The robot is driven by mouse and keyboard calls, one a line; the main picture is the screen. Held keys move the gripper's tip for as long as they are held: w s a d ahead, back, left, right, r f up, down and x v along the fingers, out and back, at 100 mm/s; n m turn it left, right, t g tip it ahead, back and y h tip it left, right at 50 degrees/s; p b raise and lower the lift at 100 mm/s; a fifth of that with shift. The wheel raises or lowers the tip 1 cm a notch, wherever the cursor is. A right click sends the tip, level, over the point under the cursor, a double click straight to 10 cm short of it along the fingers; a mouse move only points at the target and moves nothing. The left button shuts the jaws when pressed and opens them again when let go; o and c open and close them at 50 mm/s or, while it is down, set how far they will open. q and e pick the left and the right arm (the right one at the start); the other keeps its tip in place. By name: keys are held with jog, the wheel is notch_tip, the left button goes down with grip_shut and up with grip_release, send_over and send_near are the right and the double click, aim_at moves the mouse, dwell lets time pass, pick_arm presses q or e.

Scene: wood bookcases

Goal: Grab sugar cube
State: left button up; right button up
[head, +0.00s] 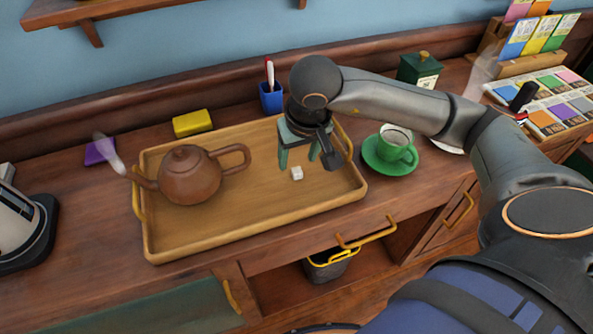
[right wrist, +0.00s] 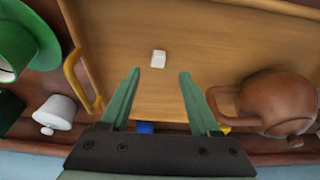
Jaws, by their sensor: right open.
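A small white sugar cube (head: 296,173) lies on the wooden tray (head: 222,238), right of its middle. It also shows in the right wrist view (right wrist: 158,59), beyond the fingertips and between their lines. My right gripper (head: 299,160) hangs over the tray with its green fingers pointing down. In the right wrist view its fingers (right wrist: 158,72) are apart with nothing between them. The cube is apart from both fingers. My left gripper is not in view.
A brown teapot (head: 190,177) stands on the tray's left half, its handle toward my gripper. A green cup (head: 396,147) on a saucer stands right of the tray. A blue holder (head: 271,98) and yellow block (head: 192,123) sit behind it.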

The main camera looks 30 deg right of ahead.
aim_at(297, 170)
jog(key=x, duration=0.5)
jog(key=shift+s+d, duration=0.15)
grip_shut()
dwell(0.4)
